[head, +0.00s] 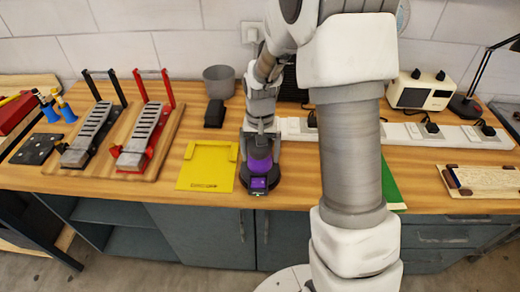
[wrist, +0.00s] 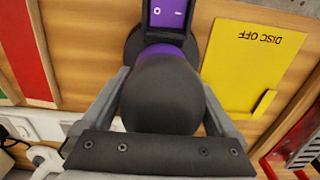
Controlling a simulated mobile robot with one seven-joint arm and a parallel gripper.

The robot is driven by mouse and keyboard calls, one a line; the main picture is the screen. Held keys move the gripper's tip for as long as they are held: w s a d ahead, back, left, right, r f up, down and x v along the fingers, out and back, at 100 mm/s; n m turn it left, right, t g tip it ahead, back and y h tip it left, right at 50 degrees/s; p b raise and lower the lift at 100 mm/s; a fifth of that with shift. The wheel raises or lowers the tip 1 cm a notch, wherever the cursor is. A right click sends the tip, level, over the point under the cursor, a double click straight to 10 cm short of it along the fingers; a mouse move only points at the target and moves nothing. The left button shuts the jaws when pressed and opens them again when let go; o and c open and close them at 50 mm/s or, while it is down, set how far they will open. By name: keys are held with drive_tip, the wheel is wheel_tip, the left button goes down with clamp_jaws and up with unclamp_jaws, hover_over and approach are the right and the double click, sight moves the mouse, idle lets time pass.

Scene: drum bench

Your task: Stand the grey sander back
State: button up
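The sander (head: 260,165) has a dark grey rounded top, a purple neck and a dark round base. It stands upright near the bench's front edge, just right of the yellow mat (head: 193,181). In the wrist view the sander's grey top (wrist: 160,95) fills the middle. My gripper (head: 261,146) is over it from above. In the wrist view its fingers (wrist: 165,85) lie along both sides of the top, with no clear gap at the tips. The yellow mat reads "DISC OFF" in the wrist view (wrist: 245,75). The sander's underside is hidden.
A grey pot (head: 219,82) and a small black block (head: 214,114) stand behind the yellow mat. White power strips (head: 440,135) run along the right. A green sheet (head: 391,187) lies partly behind my arm.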

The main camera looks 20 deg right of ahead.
drive_tip(key=shift+w, duration=0.2)
drive_tip(key=shift+r+p, duration=0.5)
drive_tip(key=shift+r, duration=0.2)
wheel_tip(320, 180, up, 12)
drive_tip(key=shift+s+r, duration=0.15)
drive_tip(key=shift+r, duration=0.05)
drive_tip(key=s+r+n+t, duration=0.1)
drive_tip(key=s+r+t, duration=0.1)
drive_tip(key=s, duration=0.5)
drive_tip(key=s+r+n+t, duration=0.1)
drive_tip(key=s+r, duration=0.3)
drive_tip(key=s, duration=0.2)
drive_tip(key=s+r+n+t, duration=0.1)
drive_tip(key=s+r+t, duration=0.1)
drive_tip(key=s+r, duration=0.2)
drive_tip(key=shift+s+a+r+n+t, duration=0.1)
drive_tip(key=shift+s+n+t, duration=0.2)
drive_tip(key=shift+s, duration=1.55)
